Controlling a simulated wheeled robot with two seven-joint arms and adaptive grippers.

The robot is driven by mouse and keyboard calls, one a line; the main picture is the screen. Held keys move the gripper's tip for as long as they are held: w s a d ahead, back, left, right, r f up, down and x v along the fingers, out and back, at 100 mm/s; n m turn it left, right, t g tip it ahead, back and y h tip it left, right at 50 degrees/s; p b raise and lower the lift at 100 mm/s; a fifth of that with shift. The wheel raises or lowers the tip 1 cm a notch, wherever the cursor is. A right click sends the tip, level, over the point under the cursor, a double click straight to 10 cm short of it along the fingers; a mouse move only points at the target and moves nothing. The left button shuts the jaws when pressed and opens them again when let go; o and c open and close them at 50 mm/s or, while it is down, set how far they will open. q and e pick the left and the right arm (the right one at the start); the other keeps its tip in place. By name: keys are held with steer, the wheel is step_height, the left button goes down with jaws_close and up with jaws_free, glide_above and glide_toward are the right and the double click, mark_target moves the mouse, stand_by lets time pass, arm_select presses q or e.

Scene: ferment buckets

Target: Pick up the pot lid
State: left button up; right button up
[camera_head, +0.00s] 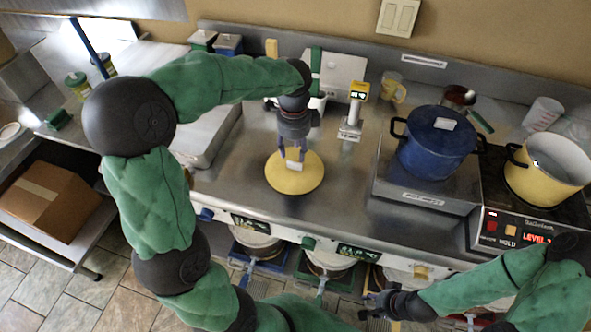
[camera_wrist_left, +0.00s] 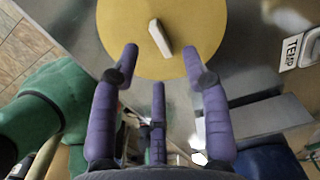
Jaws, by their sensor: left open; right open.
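The pot lid (camera_head: 305,182) is a yellow disc with a pale bar handle, lying flat on the steel counter left of the stove. It also shows at the top of the left wrist view (camera_wrist_left: 205,25), with its handle (camera_wrist_left: 160,38) in the middle of it. My left gripper (camera_head: 293,155) is open just over the lid's far part. In the left wrist view its purple fingers (camera_wrist_left: 160,60) are spread, with the handle beyond the fingertips. I cannot tell whether any finger touches the lid. My right gripper (camera_head: 372,306) is open and empty low at the right, in front of the counter.
A yellow pot (camera_head: 548,175) without a lid stands on the hot plate (camera_head: 500,210). A blue lidded pot (camera_head: 436,145) stands left of it. A TEMP stand (camera_head: 350,122) is behind the lid. Buckets (camera_head: 327,262) sit below the counter's front edge (camera_head: 300,232).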

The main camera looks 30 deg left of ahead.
mark_target(294, 164)
arm_select(q)
steer(key=shift+f, duration=0.75)
step_height(294, 164, down, 5)
steer(key=b, duration=0.3)
steer(key=shift+s+d, duration=0.1)
steer(key=shift+r, duration=0.1)
jaws_close()
